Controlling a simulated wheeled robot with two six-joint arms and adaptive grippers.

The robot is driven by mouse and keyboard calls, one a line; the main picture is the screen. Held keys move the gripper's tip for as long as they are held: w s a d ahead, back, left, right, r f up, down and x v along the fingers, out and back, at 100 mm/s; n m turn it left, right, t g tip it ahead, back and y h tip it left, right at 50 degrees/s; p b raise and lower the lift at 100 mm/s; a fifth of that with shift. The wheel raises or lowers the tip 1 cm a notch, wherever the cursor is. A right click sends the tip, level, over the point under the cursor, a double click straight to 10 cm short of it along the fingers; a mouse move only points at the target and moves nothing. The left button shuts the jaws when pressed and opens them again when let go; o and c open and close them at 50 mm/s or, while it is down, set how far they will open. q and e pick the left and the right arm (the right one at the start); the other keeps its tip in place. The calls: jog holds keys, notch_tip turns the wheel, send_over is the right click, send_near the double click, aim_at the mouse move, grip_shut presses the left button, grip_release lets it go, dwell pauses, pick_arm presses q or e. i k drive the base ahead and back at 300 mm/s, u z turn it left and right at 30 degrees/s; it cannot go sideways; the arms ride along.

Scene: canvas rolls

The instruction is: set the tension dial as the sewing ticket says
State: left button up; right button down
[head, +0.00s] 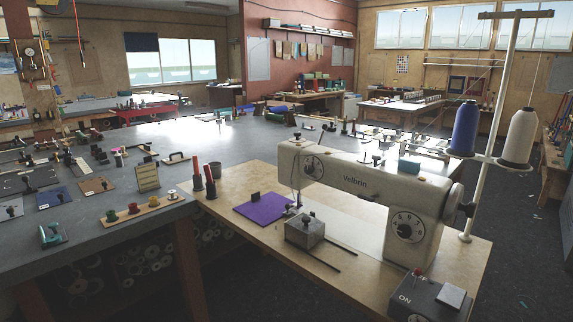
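A cream sewing machine (365,195) marked "Vellirin" stands on a wooden table at the right. A small round dial (313,166) with a dark knob is on its head end, at the left. A larger white dial (407,226) with a dark knob and markings is on its pillar. I cannot tell for sure which is the tension dial. A tan card with lines of writing (147,177), possibly the sewing ticket, stands propped on the grey bench; its writing is too small to read. Neither gripper shows.
A purple cloth (263,207) and a metal block (304,231) lie before the machine. A dark box marked "ON" (428,302) is at the front right. A thread stand (489,130) holds blue and white cones. The grey bench (225,150) carries many small tools.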

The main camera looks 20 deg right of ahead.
aim_at(309, 170)
jog(key=z, duration=0.65)
jog(key=i, duration=1.1)
jog(key=z, duration=0.9)
